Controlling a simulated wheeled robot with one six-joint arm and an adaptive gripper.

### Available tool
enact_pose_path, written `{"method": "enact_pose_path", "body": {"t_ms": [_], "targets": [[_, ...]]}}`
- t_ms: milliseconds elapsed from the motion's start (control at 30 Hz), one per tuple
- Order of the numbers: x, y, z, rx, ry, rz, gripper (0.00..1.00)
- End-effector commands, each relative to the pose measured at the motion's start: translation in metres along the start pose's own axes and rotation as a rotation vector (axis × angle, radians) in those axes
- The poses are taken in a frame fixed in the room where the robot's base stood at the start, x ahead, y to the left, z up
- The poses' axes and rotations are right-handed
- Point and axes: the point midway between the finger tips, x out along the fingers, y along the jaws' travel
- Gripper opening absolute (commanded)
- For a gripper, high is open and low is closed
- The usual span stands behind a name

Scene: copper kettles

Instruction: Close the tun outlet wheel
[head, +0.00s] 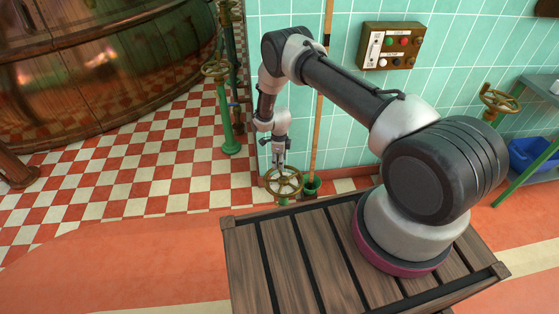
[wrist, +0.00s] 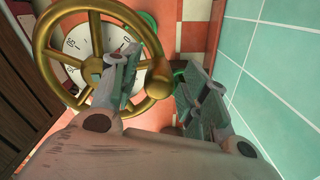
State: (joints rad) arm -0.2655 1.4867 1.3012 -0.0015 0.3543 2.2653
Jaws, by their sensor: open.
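A brass handwheel (head: 284,183) sits low near the tiled wall, just below my gripper (head: 281,162). It fills the upper left of the wrist view (wrist: 38,45), with a round knob (wrist: 158,79) on its right rim. A white dial (wrist: 75,45) with dark markings shows behind its spokes. My gripper is open in the wrist view (wrist: 168,78). One finger overlaps the wheel's right part and the other is outside the rim, with the knob between them in the picture. I cannot tell whether either finger touches the wheel. No label naming the wheel is readable.
Another brass wheel (head: 216,69) tops a green pipe at left, and one more (head: 500,101) is at right. A control box (head: 390,46) hangs on the tiled wall. A broom-like pole (head: 320,115) stands close beside the gripper. Checkered floor (head: 140,180) is clear at left.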

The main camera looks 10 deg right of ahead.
Motion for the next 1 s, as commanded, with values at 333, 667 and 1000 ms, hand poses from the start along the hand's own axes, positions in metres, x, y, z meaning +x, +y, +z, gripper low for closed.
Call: {"method": "enact_pose_path", "body": {"t_ms": [333,667,1000], "targets": [[-0.063,-0.002,0.0,0.001,-0.002,-0.003,0.45],[-0.115,-0.002,-0.002,0.001,-0.001,-0.001,0.45],[-0.119,-0.001,-0.002,0.001,0.0,0.0,0.45]]}}
